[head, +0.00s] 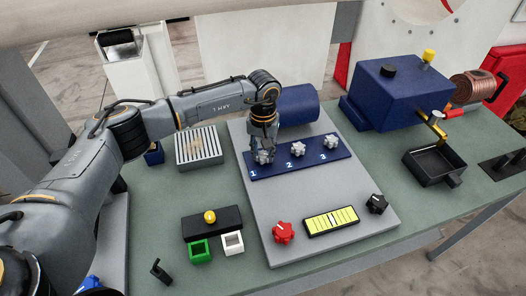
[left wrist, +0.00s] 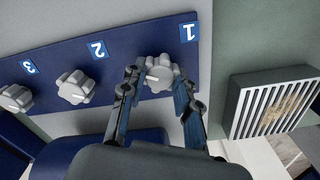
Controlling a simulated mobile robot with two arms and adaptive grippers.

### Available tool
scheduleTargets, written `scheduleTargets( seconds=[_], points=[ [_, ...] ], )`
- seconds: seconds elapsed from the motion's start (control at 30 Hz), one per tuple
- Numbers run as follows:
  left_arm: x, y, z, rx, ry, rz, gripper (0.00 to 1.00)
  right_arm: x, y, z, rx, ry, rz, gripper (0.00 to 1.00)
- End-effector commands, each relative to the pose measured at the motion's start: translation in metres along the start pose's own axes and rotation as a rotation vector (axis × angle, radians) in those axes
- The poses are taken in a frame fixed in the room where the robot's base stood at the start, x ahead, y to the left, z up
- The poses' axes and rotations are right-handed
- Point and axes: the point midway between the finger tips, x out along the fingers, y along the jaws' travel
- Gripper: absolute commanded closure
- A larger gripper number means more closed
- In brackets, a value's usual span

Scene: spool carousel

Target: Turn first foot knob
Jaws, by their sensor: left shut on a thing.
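The blue strip (head: 305,167) on the grey plate carries three light grey star-shaped knobs beside labels 1, 2 and 3. The first knob (left wrist: 159,72) is by label 1, with a pale pointer line on its face. My left gripper (head: 263,156) comes down over this knob and hides part of it in the head view. In the left wrist view its two fingers (left wrist: 158,88) stand on either side of the knob and are shut on it. The second knob (head: 299,149) and third knob (head: 330,141) are free. My right gripper is not in view.
A slatted box (head: 199,148) stands left of the plate. A red knob (head: 283,232), a yellow-green gauge (head: 331,220) and a black knob (head: 377,204) sit at the plate's front. A blue cylinder (head: 298,104) lies behind the strip; a blue machine (head: 402,95) is at right.

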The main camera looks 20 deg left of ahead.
Motion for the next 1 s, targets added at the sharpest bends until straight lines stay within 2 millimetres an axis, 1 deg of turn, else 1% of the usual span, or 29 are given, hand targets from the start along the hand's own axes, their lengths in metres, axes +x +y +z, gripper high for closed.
scheduleTargets(
  seconds=[0.17, 0.37, 0.7, 1.0],
  points=[
    [0.002, 0.0, 0.0, -0.045, 0.0, 0.0, 1.0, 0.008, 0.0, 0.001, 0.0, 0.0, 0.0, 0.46],
    [0.004, -0.001, 0.0, -0.163, 0.001, 0.0, 1.0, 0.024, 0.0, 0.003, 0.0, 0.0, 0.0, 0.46],
    [0.004, 0.0, -0.001, -0.474, 0.002, 0.0, 1.0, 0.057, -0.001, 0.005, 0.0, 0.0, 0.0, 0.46],
    [0.003, 0.0, 0.0, -0.758, 0.002, 0.001, 1.0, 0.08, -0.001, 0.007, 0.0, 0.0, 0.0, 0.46]
  ],
)
